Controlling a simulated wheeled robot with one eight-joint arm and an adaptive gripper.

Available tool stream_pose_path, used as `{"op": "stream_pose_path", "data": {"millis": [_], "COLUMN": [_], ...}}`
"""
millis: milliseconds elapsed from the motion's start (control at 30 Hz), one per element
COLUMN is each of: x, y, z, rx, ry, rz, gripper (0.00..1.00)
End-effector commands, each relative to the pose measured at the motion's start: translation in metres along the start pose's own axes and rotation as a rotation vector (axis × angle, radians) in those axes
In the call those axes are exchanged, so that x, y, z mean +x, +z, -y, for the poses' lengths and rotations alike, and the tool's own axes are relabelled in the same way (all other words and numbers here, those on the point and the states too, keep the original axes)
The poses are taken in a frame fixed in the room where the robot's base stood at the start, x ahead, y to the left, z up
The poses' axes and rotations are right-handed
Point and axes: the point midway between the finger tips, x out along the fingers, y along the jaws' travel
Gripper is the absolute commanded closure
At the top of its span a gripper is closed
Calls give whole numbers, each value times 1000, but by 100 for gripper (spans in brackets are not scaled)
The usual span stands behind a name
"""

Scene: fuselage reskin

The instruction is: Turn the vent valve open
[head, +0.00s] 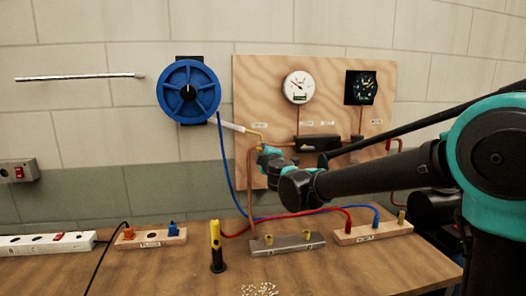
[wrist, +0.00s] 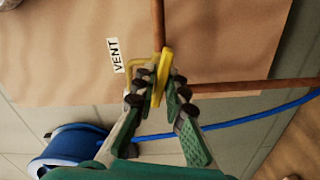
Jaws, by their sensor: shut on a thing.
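The vent valve's yellow handle (wrist: 162,78) sits on a copper pipe beside the VENT label (wrist: 115,55) in the wrist view. My gripper (wrist: 157,88) has its two fingers closed around this handle. In the head view the yellow valve part (head: 254,138) shows just above and left of my gripper (head: 262,149), at the left part of the plywood board (head: 335,75). The valve's body is mostly hidden behind the fingers, so the handle's exact angle is hard to tell.
A white gauge (head: 298,87) and a black gauge (head: 361,87) hang on the board. A blue hose reel (head: 188,92) is on the wall to the left. Red hose (head: 290,217) and blue hose (head: 229,170) run near the bench (head: 180,275). A yellow-and-black tool (head: 216,245) stands there.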

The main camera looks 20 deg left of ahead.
Motion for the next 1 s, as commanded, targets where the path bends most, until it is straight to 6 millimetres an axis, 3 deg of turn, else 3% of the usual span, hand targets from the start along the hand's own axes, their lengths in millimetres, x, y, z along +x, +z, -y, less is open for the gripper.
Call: {"op": "stream_pose_path", "data": {"millis": [400, 1000], "x": [0, 0], "y": [0, 0], "z": [2, 3], "rx": [-244, -301], "ry": [0, 0], "rz": [-1, -2], "gripper": [100, 100]}}
